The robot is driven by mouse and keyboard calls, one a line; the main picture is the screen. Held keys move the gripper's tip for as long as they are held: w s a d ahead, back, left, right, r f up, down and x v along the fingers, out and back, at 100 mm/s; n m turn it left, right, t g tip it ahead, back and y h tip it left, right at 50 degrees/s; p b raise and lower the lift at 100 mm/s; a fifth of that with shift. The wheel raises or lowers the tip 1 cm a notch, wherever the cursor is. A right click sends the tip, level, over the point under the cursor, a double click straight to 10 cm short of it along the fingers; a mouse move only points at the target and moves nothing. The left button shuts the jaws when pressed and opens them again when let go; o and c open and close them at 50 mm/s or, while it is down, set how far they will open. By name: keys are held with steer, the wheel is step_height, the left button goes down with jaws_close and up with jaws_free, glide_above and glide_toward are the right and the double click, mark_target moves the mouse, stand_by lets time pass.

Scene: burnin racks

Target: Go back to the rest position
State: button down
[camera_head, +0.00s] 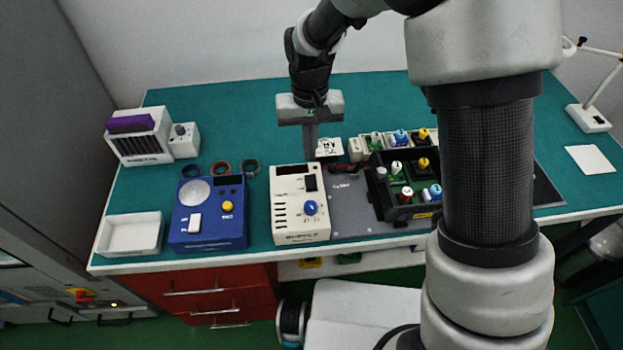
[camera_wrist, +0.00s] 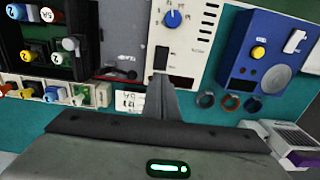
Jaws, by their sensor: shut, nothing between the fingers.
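My gripper (camera_head: 311,148) is shut and empty. In the head view it points down over the green bench (camera_head: 240,105), just behind the white box with a blue knob (camera_head: 300,205). In the wrist view the closed fingers (camera_wrist: 160,95) overlap the edge of that white box (camera_wrist: 183,40). I cannot tell how high the fingertips are above the bench. My arm reaches in from the upper right of the head view.
A blue box (camera_head: 209,215), a white tray (camera_head: 131,234) and a purple-topped unit (camera_head: 140,137) stand left. Three rings (camera_head: 220,167) lie behind the blue box. A black rack (camera_head: 403,212) with several coloured knobbed parts stands right. The back left bench is clear.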

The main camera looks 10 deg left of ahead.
steer(key=s+d+r+m+t, duration=0.1)
steer(key=s+d+r+t, duration=0.3)
steer(key=d+r, duration=1)
steer(key=s+d+r+m, duration=0.1)
steer(key=s+d+r, duration=0.3)
steer(key=s, duration=0.3)
steer(key=s+d+r+m+t, duration=0.1)
steer(key=s+d+r, duration=0.2)
steer(key=s, duration=0.4)
steer(key=shift+d+r+t, duration=0.3)
steer(key=shift+d+r, duration=0.1)
steer(key=shift+r, duration=0.05)
